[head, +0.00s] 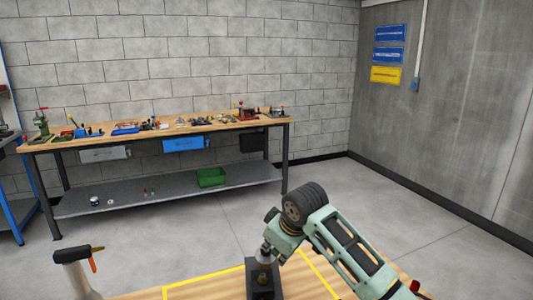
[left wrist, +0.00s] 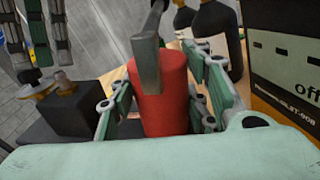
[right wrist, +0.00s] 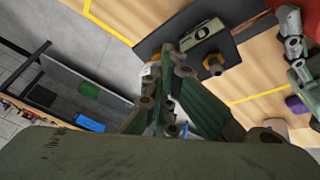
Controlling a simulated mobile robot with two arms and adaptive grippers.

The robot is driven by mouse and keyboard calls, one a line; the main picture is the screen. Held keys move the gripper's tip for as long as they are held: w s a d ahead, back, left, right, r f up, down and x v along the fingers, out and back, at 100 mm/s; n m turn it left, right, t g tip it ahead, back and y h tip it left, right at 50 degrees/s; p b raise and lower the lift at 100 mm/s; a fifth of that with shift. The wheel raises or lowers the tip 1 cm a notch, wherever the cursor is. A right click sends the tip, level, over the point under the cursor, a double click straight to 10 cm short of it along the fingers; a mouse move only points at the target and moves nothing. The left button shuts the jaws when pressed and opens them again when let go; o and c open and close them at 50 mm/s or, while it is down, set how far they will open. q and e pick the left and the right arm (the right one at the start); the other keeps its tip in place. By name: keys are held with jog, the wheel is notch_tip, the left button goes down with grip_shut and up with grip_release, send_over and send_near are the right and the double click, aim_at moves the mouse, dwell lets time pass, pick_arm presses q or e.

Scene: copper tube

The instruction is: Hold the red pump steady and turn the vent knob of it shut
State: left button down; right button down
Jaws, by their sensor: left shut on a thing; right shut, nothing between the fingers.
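The red pump's cylinder (left wrist: 160,95) stands upright in the left wrist view, with a grey lever (left wrist: 146,52) over its top. My left gripper (left wrist: 160,112) is shut on the cylinder, one finger on each side. A dark block with a brass-coloured knob (left wrist: 66,84) is to the left of the cylinder. In the right wrist view a yellow-brown knob (right wrist: 213,65) shows on the dark base (right wrist: 225,50). My right gripper (right wrist: 166,62) is shut and empty, close to the block. It points down over the dark block (head: 263,285) in the head view; contact cannot be told.
A dark box marked "off" (left wrist: 285,60) and dark bottles (left wrist: 215,35) stand close to the pump. A tool with a black head (head: 78,255) is at the table's left. Yellow tape (head: 205,284) marks the tabletop. A workbench (head: 160,128) stands by the far wall.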

pick_arm(q)
jog(key=shift+s+d+r, duration=0.1)
jog(key=shift+d+r, duration=0.1)
jog(key=shift+r, duration=0.05)
pick_arm(e)
jog(key=shift+s+a+f, duration=0.1)
jog(key=shift+s+f, duration=0.05)
jog(key=shift+f, duration=0.05)
pick_arm(q)
jog(key=shift+a, duration=0.1)
pick_arm(e)
jog(key=shift+s+d+f, duration=0.1)
jog(key=shift+s+d, duration=0.1)
jog(key=shift+d, duration=0.05)
pick_arm(q)
jog(key=shift+w+a+f, duration=0.1)
jog(key=shift+w, duration=0.1)
pick_arm(e)
notch_tip(320, 180, up, 6)
jog(key=s, duration=0.1)
jog(key=shift+s+d, duration=0.15)
jog(key=shift+s, duration=0.1)
pick_arm(q)
jog(key=c, duration=1.2)
grip_release()
jog(key=o, duration=0.3)
jog(key=shift+f, duration=0.1)
